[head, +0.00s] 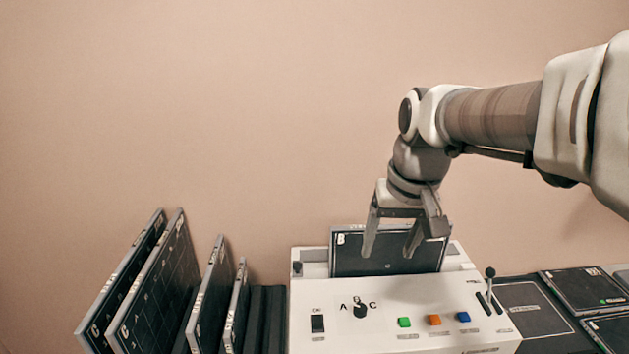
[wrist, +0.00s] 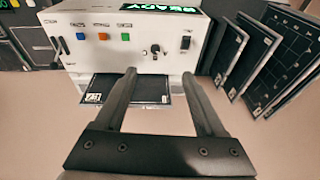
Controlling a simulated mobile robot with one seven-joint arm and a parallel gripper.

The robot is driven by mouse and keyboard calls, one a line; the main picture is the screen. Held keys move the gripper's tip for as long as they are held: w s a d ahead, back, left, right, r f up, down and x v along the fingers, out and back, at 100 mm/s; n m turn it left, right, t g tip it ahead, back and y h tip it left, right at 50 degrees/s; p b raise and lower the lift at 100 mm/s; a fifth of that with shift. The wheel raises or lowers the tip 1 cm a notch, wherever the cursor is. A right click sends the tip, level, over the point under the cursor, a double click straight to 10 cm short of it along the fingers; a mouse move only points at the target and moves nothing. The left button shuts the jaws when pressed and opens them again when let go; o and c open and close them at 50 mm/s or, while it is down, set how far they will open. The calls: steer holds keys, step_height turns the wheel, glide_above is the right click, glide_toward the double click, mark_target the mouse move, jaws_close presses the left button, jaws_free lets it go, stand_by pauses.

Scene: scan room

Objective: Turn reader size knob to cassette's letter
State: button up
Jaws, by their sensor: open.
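The reader (head: 400,335) is a white box with a black size knob (head: 360,311) on its front panel, under the letters A, B and C. The knob also shows in the wrist view (wrist: 154,49); its pointer is too small to read surely. A dark cassette (head: 385,262) stands in the reader's slot with a white letter B at its upper left corner. The cassette (wrist: 150,90) also shows between and below my fingers in the wrist view. My gripper (head: 389,252) is open and empty, fingers down, overlapping the cassette's face, above and behind the knob in the picture.
Green, orange and blue buttons (head: 434,320) sit right of the knob, a black switch (head: 317,323) left. A lever (head: 490,285) stands at the panel's right. Several cassettes (head: 155,290) lean in a rack at left. Dark trays (head: 585,290) lie at right. The display (wrist: 170,8) reads READY.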

mark_target(360, 308)
steer(key=w+f+g+b, duration=0.2)
steer(key=w+f+g, duration=0.1)
steer(key=w+f, duration=0.85)
steer(key=shift+h, duration=0.3)
steer(key=f, duration=1.7)
steer(key=shift+w+a+b, duration=0.1)
steer(key=shift+w+b, duration=0.2)
steer(key=shift+w, duration=0.05)
steer(key=shift+r, duration=0.1)
steer(key=shift+c, duration=0.4)
jaws_close()
